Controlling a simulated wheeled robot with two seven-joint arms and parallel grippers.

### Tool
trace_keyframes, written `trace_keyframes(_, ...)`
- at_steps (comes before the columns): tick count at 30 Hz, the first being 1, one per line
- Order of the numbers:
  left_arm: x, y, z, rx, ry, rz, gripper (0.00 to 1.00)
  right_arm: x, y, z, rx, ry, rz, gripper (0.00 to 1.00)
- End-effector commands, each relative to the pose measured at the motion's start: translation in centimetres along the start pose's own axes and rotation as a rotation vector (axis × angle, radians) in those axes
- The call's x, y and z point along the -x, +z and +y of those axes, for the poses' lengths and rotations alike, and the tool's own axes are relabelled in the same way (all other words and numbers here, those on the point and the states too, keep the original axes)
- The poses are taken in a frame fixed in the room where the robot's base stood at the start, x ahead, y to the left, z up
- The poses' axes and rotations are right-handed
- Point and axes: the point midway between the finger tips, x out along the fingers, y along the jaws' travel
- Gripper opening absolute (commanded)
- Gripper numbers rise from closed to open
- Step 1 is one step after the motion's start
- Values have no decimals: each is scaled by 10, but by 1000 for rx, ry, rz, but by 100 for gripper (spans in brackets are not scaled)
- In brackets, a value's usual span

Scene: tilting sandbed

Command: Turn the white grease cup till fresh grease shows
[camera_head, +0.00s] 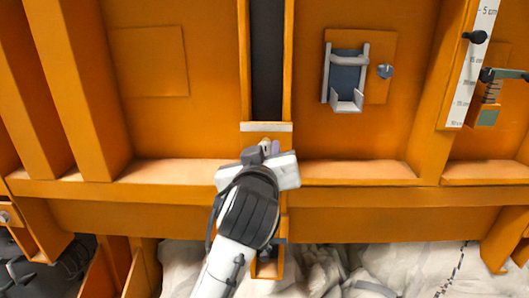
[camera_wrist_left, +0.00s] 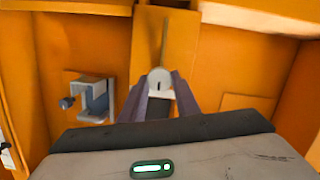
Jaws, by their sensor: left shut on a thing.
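The white grease cup (camera_wrist_left: 160,77) shows in the left wrist view as a small round white face with a dark mark on it. My left gripper (camera_wrist_left: 161,88) has a finger on each side of the cup and is shut on it. In the head view my left gripper (camera_head: 268,148) reaches up to the foot of the dark vertical channel, and its own body hides the cup there. I cannot make out any grease in either view. My right gripper is in neither view.
A grey bracket (camera_head: 327,75) with a small knob (camera_head: 386,71) is mounted right of the channel. A white centimetre scale (camera_head: 464,90) and a spring device (camera_head: 488,100) stand at far right. An orange ledge (camera_head: 360,172) crosses below. Pale crumpled sheeting (camera_head: 330,275) lies beneath.

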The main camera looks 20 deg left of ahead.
Motion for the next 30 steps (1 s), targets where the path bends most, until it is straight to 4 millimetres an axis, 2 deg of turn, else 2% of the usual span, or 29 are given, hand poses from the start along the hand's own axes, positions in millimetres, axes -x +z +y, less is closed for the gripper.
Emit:
trace_keyframes(11, 0, -3, 2, -156, -29, -5, 6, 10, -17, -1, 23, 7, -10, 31)
trace_keyframes(30, 0, 0, 6, -742, -134, -5, 6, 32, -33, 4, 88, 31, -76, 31)
